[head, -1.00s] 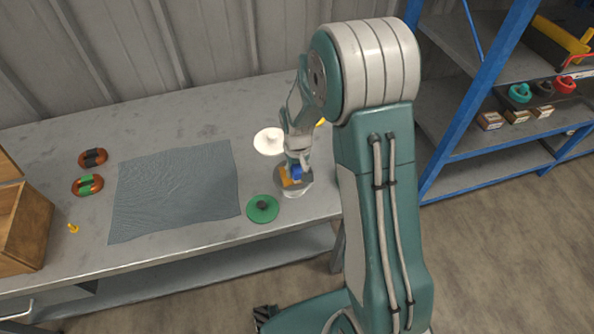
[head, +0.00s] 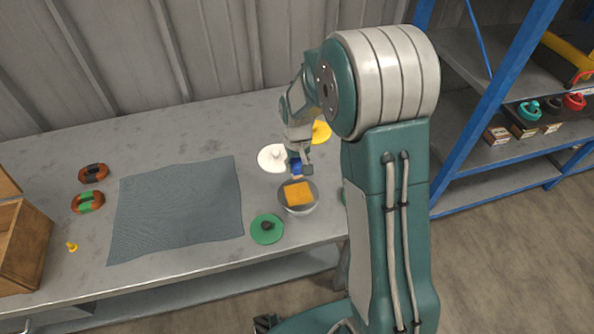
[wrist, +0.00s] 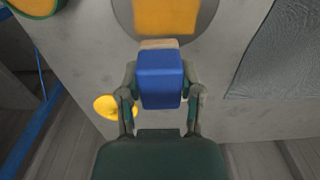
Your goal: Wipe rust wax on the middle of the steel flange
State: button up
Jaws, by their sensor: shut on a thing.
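The steel flange (head: 313,203) is a round grey disc on a pale base near the table's front right. A square orange patch of wax (head: 298,194) covers its middle. My gripper (head: 299,170) is shut on a blue block (head: 296,166), just behind the flange and apart from the patch. In the wrist view, the blue block (wrist: 160,80) sits between the fingers, with a tan edge on its far side. The flange rim (wrist: 207,14) and orange wax (wrist: 166,14) show beyond it. My gripper partly hides the block in the head view.
A green disc (head: 267,229) stands left of the flange, a white one (head: 270,158) behind it, a yellow one (head: 320,132) farther back. A grey cloth (head: 178,210) covers the table's middle. A wooden box (head: 22,250) and blue shelf (head: 500,95) flank the table.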

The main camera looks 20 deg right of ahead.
jog(key=shift+r, duration=1.7)
